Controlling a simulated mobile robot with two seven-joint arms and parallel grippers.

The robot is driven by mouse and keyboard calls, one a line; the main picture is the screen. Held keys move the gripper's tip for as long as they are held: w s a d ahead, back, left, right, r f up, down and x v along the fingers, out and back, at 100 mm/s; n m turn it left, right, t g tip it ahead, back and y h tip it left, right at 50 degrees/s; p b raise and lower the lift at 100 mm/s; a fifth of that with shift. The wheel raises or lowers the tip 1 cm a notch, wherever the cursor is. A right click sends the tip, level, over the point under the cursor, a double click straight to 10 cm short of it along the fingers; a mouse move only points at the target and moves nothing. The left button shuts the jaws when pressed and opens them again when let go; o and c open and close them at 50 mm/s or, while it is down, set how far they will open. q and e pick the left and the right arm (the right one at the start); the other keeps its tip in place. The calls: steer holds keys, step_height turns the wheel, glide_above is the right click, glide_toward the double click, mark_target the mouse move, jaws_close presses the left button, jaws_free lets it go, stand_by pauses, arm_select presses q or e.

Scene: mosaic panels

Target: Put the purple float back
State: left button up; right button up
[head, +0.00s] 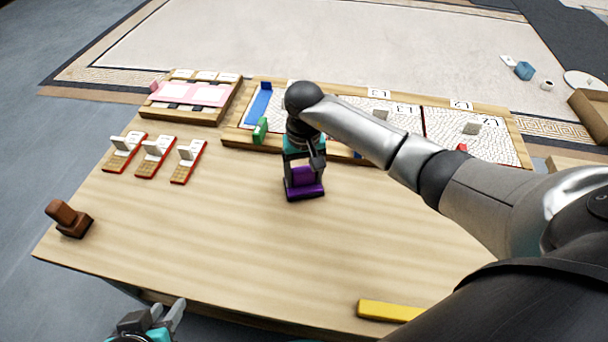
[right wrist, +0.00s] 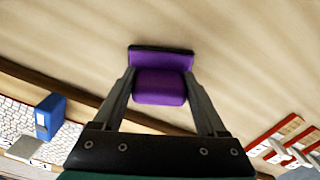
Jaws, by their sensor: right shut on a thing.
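The purple float (head: 306,191) has a purple grip block and a flat plate with a dark edge. My right gripper (head: 304,176) is shut on its grip block and points down over the middle of the table. In the right wrist view the float (right wrist: 160,88) sits between the two fingers (right wrist: 160,95), with its plate beyond the fingertips. I cannot tell whether the plate touches the table. My left gripper (head: 160,316) is at the front left, beyond the table's front edge, with its fingers apart and empty.
Panels in a wooden frame (head: 232,139) line the back, with blue (head: 260,103) and green (head: 260,131) pieces. Several red-edged holders (head: 189,161) stand left. A brown float-like tool (head: 68,218) is at the left edge and a yellow bar (head: 388,310) at the front. The table's centre is clear.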

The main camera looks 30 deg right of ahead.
mark_target(304, 170)
steer(key=shift+f, duration=0.15)
steer(key=o, duration=1.1)
arm_select(q)
steer(key=shift+w+d, duration=0.2)
steer(key=shift+d, duration=0.05)
arm_select(e)
steer(key=shift+r, duration=0.5)
step_height(304, 170, up, 3)
steer(key=shift+r+p, duration=0.2)
steer(key=shift+p, duration=0.85)
step_height(304, 170, up, 6)
steer(key=p, duration=0.2)
steer(key=shift+r+p, duration=0.25)
steer(key=shift+p, duration=0.1)
arm_select(q)
steer(key=s+a+f+g+y, duration=0.1)
steer(key=s+a+f+g, duration=0.2)
steer(key=f, duration=0.4)
steer(key=shift+s+a+g, duration=0.35)
steer(key=shift+s+g, duration=0.05)
steer(key=shift+s, duration=0.05)
arm_select(e)
steer(key=shift+r, duration=0.7)
